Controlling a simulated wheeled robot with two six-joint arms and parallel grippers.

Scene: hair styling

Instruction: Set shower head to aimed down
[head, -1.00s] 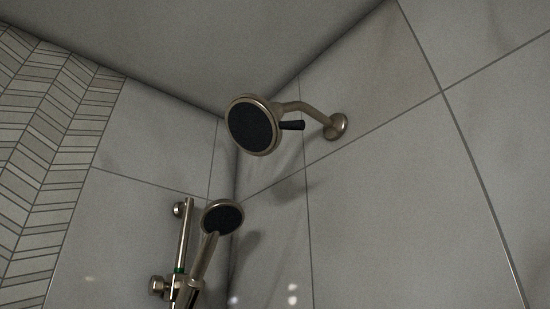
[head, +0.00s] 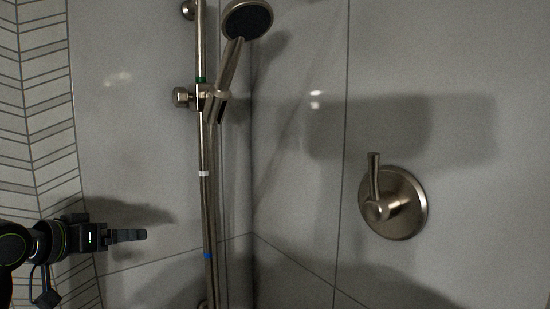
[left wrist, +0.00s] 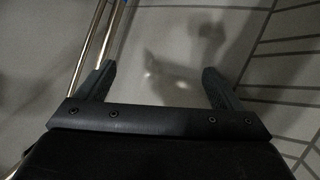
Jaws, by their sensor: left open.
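The hand shower head (head: 247,20) has a dark round face and a metal handle. It is at the top of the head view, tilted up in a holder (head: 214,93) on a vertical slide bar (head: 208,150). The holder has a side knob (head: 181,97). My left gripper (head: 140,235) is lower left of the bar, pointing right, empty and apart from the shower head. In the left wrist view its fingers (left wrist: 158,78) are spread, and metal tubes (left wrist: 100,40) pass beyond the left finger. The wall-mounted shower head is out of view now. My right gripper is not in view.
A round valve with a lever handle (head: 392,202) is on the right wall. Herringbone tile (head: 38,120) covers the wall at far left. A hose runs beside the bar. The space in front of the plain grey wall tiles is clear.

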